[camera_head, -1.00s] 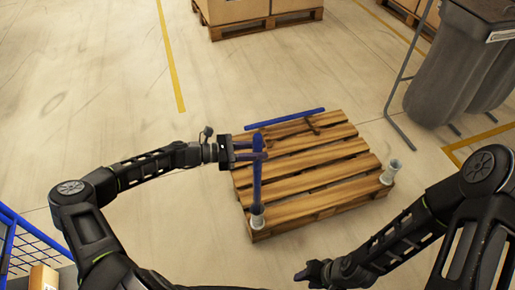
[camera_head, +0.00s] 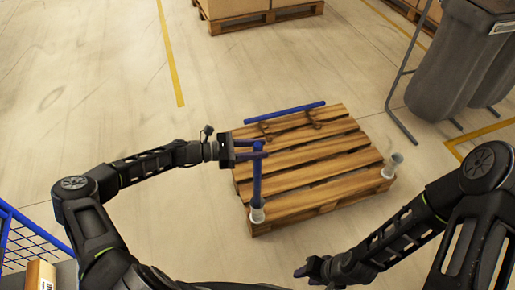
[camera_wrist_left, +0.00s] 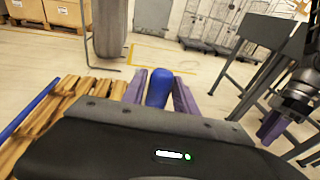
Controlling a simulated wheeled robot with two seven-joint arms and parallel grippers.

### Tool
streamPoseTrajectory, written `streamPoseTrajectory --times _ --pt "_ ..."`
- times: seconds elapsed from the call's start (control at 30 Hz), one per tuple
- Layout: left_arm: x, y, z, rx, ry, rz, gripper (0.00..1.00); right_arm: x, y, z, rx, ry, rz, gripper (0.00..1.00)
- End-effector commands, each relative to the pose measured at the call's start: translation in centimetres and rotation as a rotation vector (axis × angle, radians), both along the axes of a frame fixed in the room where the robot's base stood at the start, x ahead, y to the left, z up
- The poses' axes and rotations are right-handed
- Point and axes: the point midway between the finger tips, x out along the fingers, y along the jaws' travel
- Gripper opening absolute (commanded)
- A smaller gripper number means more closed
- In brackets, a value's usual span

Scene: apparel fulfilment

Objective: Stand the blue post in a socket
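The blue post (camera_head: 257,178) stands about upright at the near left corner of the wooden pallet (camera_head: 310,170). Its foot is in a whitish socket (camera_head: 257,215). My left gripper (camera_head: 256,149) is around the upper part of the post. Its two fingers look spread, one on each side. In the left wrist view the post's rounded top (camera_wrist_left: 159,87) shows between the purple fingers. A second pale socket (camera_head: 394,162) at the pallet's right corner looks empty. My right gripper (camera_head: 308,271) is low and apart from the pallet; its fingers are unclear.
Another blue bar (camera_head: 285,113) lies along the pallet's far edge by brown brackets (camera_head: 314,118). A grey bin (camera_head: 455,65) on a frame stands at the back right. A blue wire cage (camera_head: 28,240) is at lower left. The floor left of the pallet is clear.

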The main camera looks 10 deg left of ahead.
Motion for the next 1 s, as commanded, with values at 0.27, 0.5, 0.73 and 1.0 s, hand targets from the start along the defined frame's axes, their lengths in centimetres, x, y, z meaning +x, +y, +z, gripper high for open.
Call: streamPoseTrajectory --times 0.27,0.5,0.73,1.0 --pt "0.0 0.0 -0.1 0.001 0.0 0.0 0.54 0.0 0.0 0.0 0.0 0.0 0.0 0.36" --pt "-0.1 0.2 -0.2 0.003 0.002 0.001 0.54 0.0 0.0 0.0 0.0 0.0 0.0 0.36" --pt "-1.0 2.4 0.1 0.004 0.003 0.003 0.54 0.0 0.0 -0.1 0.0 0.0 0.0 0.36" --pt "-2.6 6.3 0.7 0.004 0.001 0.002 0.54 0.0 0.0 -0.2 0.0 0.0 0.0 0.36"
